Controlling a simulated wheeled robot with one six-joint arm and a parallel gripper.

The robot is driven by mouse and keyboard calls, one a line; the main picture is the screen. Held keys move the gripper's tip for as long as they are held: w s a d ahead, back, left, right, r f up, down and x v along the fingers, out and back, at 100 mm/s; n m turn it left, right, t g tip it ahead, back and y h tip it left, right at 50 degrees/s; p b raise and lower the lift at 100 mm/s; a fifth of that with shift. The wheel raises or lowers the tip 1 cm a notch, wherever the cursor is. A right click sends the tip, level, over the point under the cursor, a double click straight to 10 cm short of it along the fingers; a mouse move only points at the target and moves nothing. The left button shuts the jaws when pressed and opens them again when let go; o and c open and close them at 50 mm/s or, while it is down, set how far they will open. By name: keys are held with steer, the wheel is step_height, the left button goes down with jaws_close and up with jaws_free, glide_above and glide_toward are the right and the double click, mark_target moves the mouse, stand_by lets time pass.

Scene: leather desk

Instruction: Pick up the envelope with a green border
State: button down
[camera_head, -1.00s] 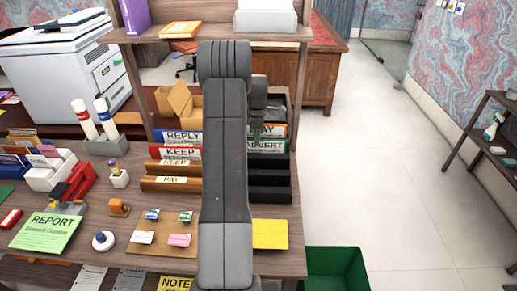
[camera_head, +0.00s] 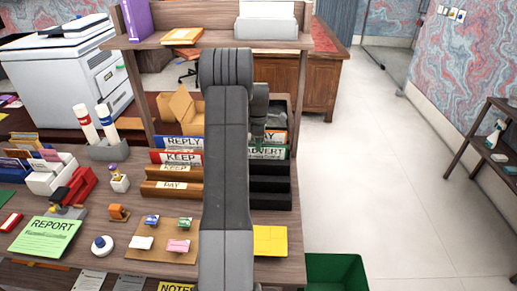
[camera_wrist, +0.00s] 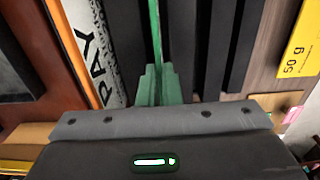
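In the wrist view the gripper's dark body fills the bottom. A thin green upright edge (camera_wrist: 155,30) runs up the middle, with a wider stepped green shape (camera_wrist: 158,85) just in front of the gripper body. The white PAY panel (camera_wrist: 95,50) stands close on the left.
Black slots (camera_head: 270,185) lie in front of ADVERT, with a yellow block (camera_head: 270,240) nearer. A shelf (camera_head: 220,43) spans behind. A green bin (camera_head: 335,270) is right of the desk; open floor lies beyond.

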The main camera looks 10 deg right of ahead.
steer(key=shift+s+r+b, duration=0.15)
steer(key=shift+r+b, duration=0.15)
steer(key=shift+b, duration=0.1)
step_height(320, 180, up, 6)
steer(key=r+b, duration=0.1)
steer(key=s+a+b, duration=0.2)
steer(key=s, duration=0.7)
steer(key=s+a+b, duration=0.3)
steer(key=s, duration=0.7)
steer(key=shift+a+f, duration=0.25)
steer(key=shift+f, duration=0.15)
